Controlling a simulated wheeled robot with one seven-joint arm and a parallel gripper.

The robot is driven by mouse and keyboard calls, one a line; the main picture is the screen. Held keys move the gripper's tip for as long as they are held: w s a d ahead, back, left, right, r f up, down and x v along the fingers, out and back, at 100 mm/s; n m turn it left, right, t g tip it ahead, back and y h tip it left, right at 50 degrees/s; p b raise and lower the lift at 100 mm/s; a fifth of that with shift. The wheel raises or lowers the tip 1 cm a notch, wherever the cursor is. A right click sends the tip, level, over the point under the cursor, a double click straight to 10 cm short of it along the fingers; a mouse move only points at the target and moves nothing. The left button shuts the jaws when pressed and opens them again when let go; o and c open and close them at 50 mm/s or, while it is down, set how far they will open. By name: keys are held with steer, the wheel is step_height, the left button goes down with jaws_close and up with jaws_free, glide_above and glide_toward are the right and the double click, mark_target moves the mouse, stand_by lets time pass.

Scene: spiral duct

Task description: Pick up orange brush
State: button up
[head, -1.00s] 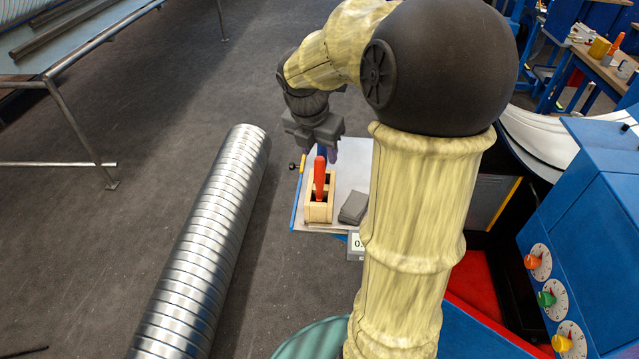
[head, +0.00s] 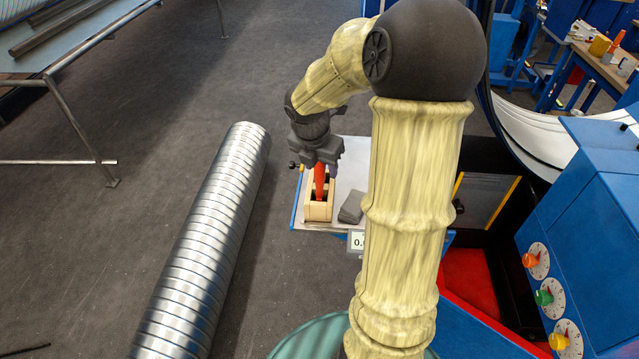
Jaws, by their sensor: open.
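The orange brush (head: 319,182) stands upright in a small wooden box (head: 319,211) on a light tray-like surface (head: 352,160). Only its orange handle shows; its lower end is hidden in the box. My gripper (head: 325,172) points down directly over the box, with its fingers at the top of the brush handle. The fingers are small in the picture and partly covered by the gripper body. The jaws are open, and I cannot tell whether they touch the handle.
A grey stack of pads (head: 352,207) lies right of the box. A long ribbed metal duct (head: 205,240) lies on the floor to the left. A blue control panel with knobs (head: 590,230) stands at the right. A metal-framed table (head: 75,60) is at the upper left.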

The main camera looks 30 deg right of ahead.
stand_by(0.4)
jaws_close()
steer(key=shift+r, duration=0.1)
step_height(320, 180, up, 10)
steer(key=shift+b, duration=0.3)
stand_by(0.6)
